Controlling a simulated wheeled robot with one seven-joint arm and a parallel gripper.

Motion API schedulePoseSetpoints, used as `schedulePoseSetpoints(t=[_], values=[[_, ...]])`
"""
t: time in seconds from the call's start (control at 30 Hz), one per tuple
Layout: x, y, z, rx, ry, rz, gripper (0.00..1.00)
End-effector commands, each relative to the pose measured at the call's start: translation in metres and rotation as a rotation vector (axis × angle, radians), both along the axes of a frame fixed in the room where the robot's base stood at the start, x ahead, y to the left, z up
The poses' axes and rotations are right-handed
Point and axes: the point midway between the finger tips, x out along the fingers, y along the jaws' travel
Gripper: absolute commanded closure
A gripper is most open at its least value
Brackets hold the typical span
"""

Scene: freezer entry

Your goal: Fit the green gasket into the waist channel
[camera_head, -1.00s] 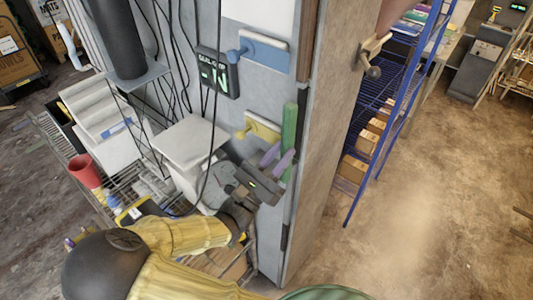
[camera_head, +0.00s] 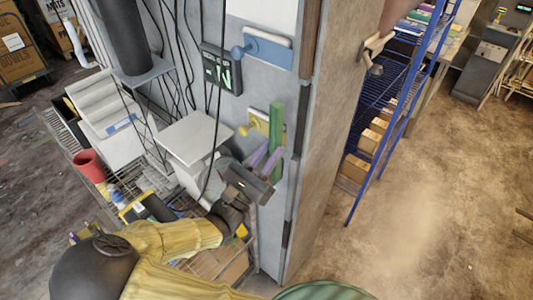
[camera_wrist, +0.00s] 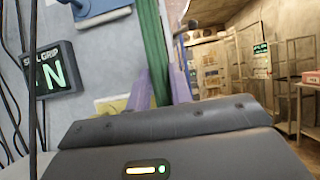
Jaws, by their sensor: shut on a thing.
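The green gasket (camera_head: 276,132) is a straight upright strip. My gripper (camera_head: 267,160), with purple fingers, is shut on its lower part. The gasket stands in front of the grey panel, left of the panel's right edge, and overlaps the yellow plate in the head view. The waist channel (camera_head: 298,140) looks to be the bare stretch of that edge between an upper brown strip (camera_head: 310,45) and a lower dark strip (camera_head: 285,235). The gasket appears apart from it. In the wrist view the gasket (camera_wrist: 155,50) rises between the purple fingers; its lower end is hidden.
A yellow handle plate (camera_head: 255,122) and a blue handle plate (camera_head: 268,50) stick out of the panel. A display box (camera_head: 221,68) and hanging cables are to the left. A loaded wire cart (camera_head: 165,205) stands below left. Blue shelving (camera_head: 395,110) is to the right.

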Motion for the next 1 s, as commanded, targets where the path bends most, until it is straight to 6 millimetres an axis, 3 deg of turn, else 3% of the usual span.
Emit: schedulePoseSetpoints(t=[0.37,1.0], values=[[0.0,0.001,0.001,-0.003,-0.002,0.0,1.0],[0.039,-0.03,0.0,-0.001,-0.002,0.0,1.0]])
